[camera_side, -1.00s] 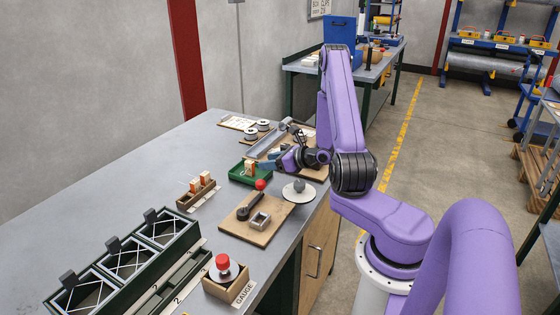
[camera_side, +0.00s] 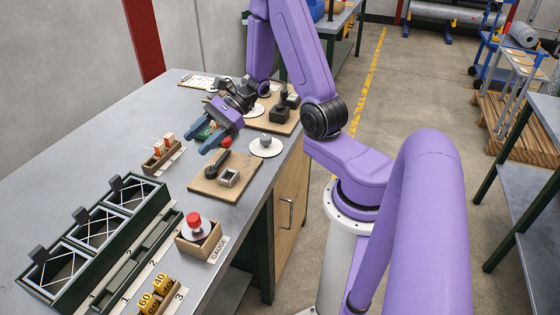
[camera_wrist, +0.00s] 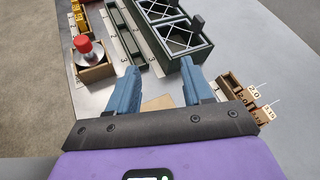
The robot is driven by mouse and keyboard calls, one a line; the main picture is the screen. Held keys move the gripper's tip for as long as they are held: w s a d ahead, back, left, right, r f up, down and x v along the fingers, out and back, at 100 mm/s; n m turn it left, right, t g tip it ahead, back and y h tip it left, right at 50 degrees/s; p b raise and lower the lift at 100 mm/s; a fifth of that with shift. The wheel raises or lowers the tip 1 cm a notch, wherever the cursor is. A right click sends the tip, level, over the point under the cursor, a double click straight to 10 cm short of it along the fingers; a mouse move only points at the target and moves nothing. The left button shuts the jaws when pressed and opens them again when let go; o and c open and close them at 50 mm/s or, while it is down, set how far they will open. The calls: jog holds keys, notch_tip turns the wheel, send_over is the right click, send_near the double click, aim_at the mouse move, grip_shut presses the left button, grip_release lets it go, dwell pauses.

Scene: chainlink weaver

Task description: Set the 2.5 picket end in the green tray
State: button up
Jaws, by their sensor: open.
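My gripper (camera_side: 199,139) is open, with its blue fingers apart and nothing between them. In the wrist view the open fingers (camera_wrist: 162,82) point toward the bench. A wooden rack (camera_side: 160,160) left of my gripper holds upright orange-brown pieces.
A wooden board (camera_side: 207,189) with a dark tool lies in front of my gripper. A red-knobbed gauge box (camera_side: 199,238) and a dark green three-bay frame (camera_side: 97,238) stand nearer. A white disc (camera_side: 266,146) lies right. The bench at left is clear.

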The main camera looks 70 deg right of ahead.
jog(key=s+a+r+n+g+h, duration=0.2)
jog(key=s+a+n+g, duration=0.7)
jog(key=s+n, duration=0.3)
jog(key=s+r+n+t+h, duration=0.1)
jog(key=s+n+h, duration=0.3)
jog(key=n, duration=0.6)
jog(key=s+d+r+n+t+h, duration=0.1)
jog(key=s+n+h, duration=0.4)
jog(key=n, duration=0.6)
jog(key=s+r+t, duration=0.1)
jog(key=s, duration=0.1)
jog(key=shift+s+d, duration=0.15)
jog(key=shift+s, duration=0.15)
